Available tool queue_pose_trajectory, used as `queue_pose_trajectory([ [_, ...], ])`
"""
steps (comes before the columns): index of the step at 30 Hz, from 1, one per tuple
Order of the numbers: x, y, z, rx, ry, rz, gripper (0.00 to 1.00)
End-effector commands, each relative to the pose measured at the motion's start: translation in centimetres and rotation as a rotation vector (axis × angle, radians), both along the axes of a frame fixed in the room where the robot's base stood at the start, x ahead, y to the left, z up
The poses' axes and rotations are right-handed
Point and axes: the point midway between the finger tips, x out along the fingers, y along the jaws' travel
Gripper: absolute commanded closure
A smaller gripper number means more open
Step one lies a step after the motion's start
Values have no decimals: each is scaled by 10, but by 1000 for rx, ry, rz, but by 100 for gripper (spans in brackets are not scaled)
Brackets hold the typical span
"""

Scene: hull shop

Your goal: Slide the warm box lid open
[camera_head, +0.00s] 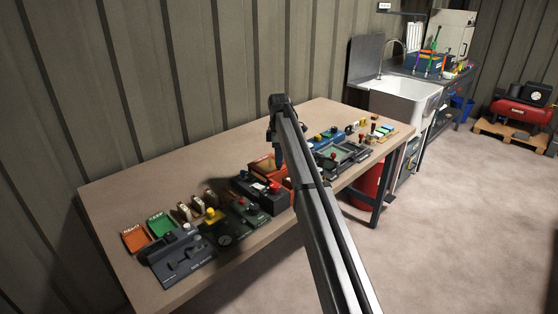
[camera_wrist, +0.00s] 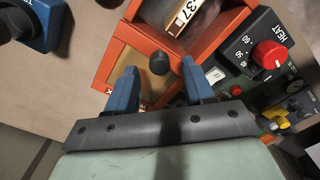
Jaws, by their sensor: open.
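The orange warm box (camera_head: 261,166) stands on the bench, partly hidden behind my arm. In the wrist view its orange frame (camera_wrist: 183,48) fills the top middle, with a tan panel (camera_wrist: 121,66) at lower left and an uncovered-looking compartment at upper right. My gripper (camera_wrist: 158,78) is open and empty, with one blue finger on each side of the knob's near side. I cannot tell whether either finger touches it.
A dark HEAT control box with a red knob (camera_wrist: 269,54) sits close on the right in the wrist view. A blue item (camera_wrist: 46,22) is at upper left. The bench (camera_head: 185,160) holds several panels and trays along its front; its back strip is clear.

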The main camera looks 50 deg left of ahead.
Motion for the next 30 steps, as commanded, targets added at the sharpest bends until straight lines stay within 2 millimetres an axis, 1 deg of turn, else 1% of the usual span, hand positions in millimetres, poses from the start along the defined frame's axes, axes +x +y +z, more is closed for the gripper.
queue_pose_trajectory([
  [3,1,1,24,3,-1,0,47],
  [9,1,1,64,1,-1,0,47],
  [15,1,1,95,1,-1,0,47],
  [21,0,1,111,1,-1,0,47],
  [30,0,0,115,1,-1,0,47],
])
